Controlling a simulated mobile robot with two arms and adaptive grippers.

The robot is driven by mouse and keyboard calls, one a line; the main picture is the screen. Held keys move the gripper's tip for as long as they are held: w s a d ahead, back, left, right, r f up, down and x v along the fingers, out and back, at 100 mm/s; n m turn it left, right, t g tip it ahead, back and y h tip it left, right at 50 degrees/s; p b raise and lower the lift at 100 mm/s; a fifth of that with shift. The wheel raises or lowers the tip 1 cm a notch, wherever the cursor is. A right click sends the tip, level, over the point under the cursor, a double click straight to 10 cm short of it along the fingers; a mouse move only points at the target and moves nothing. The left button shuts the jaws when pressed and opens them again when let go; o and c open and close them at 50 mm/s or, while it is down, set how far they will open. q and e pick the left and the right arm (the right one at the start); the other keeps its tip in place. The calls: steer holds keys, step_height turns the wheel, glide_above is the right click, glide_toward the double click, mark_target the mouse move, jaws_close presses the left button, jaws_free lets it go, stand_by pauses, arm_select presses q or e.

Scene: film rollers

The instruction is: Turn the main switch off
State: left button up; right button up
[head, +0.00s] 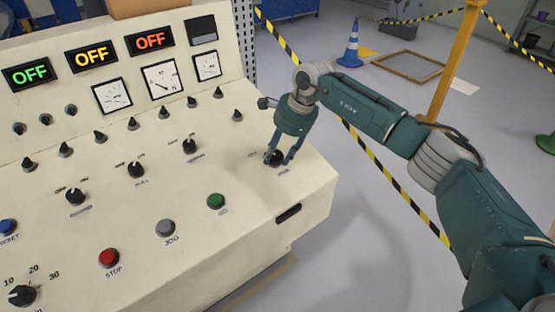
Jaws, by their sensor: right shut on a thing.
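My right gripper (278,160) points down at the right end of the cream control panel (300,190). Its fingers are shut on a black rotary knob (275,157), which I take to be the main switch. The fingers partly cover the knob, so its exact angle is hard to tell. The small label below it is too blurred to read. Three displays on the upright back of the panel read OFF: green (30,74), yellow (91,55) and red (150,40). My left gripper is out of view.
Other black knobs, such as one to the left (190,147), stand in rows on the panel. A green button (216,201), grey button (165,228) and red button (109,258) lie nearer the front. Yellow-black tape (400,190) and a blue cone (351,48) are beyond the panel.

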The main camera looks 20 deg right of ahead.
steer(key=shift+w+a+r+n+b, duration=0.1)
steer(key=shift+w+r+n+b, duration=0.15)
steer(key=shift+n+b, duration=0.55)
steer(key=shift+n, duration=0.4)
steer(key=o, duration=1)
steer(key=shift+o, duration=0.6)
steer(key=shift+s, duration=0.1)
steer(key=shift+f, duration=0.1)
steer(key=v, duration=1.2)
